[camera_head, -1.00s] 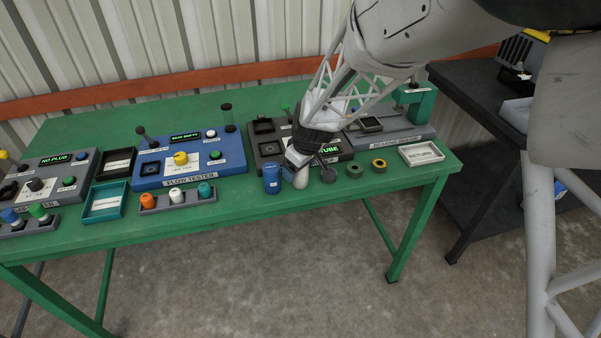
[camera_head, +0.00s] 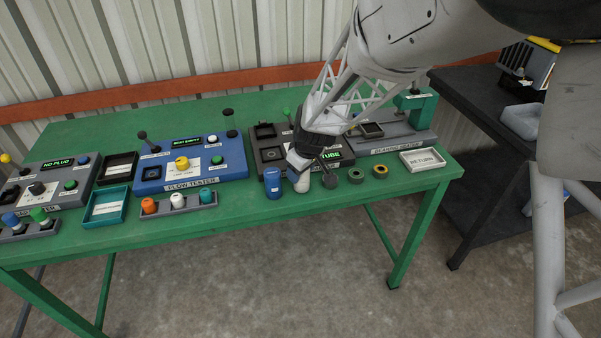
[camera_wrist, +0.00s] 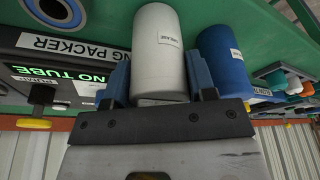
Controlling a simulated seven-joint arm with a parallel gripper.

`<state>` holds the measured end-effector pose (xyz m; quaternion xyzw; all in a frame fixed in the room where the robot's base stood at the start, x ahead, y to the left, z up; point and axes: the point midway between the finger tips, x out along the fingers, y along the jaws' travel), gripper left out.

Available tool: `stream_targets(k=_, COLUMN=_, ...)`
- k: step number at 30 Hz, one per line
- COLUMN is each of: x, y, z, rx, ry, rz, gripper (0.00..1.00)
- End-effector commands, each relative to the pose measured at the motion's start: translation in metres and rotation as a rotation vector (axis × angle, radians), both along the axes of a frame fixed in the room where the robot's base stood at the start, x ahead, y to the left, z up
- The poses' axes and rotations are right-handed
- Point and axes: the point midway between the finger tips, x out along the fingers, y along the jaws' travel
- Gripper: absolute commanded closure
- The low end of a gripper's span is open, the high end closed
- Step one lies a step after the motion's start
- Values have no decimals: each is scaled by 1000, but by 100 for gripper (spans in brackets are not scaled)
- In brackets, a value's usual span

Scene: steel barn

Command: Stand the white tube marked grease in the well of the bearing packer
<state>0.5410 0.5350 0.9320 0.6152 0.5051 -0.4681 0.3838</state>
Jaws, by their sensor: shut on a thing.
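The white tube (camera_head: 302,183) stands upright at the front of the green table; its label, which seems to read grease, shows in the wrist view (camera_wrist: 157,50). My gripper (camera_wrist: 160,85) is shut on it, with one blue finger on each side. The bearing packer (camera_head: 262,145) is the dark box just behind, partly hidden by my arm. Its display (camera_wrist: 62,75) reads NO TUBE. A square recess (camera_head: 271,154) shows on its left side; I cannot tell for sure that it is the well.
A blue tube (camera_head: 272,182) stands close to the white one, on its left. Two dark rings (camera_head: 356,176) (camera_head: 380,171) and the return tray (camera_head: 423,160) lie to the right. The blue flow tester (camera_head: 190,165) and a rack of coloured caps (camera_head: 178,203) are to the left.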

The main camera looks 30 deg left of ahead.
Motion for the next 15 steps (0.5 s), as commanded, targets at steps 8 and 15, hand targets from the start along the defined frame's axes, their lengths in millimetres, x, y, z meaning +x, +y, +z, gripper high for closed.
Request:
stream_targets(k=8, x=1, y=0, z=33, rx=3, ry=-4, rz=1, gripper=85)
stream_targets(k=15, x=-22, y=-22, z=32, rx=1, ry=-1, rz=0, gripper=85)
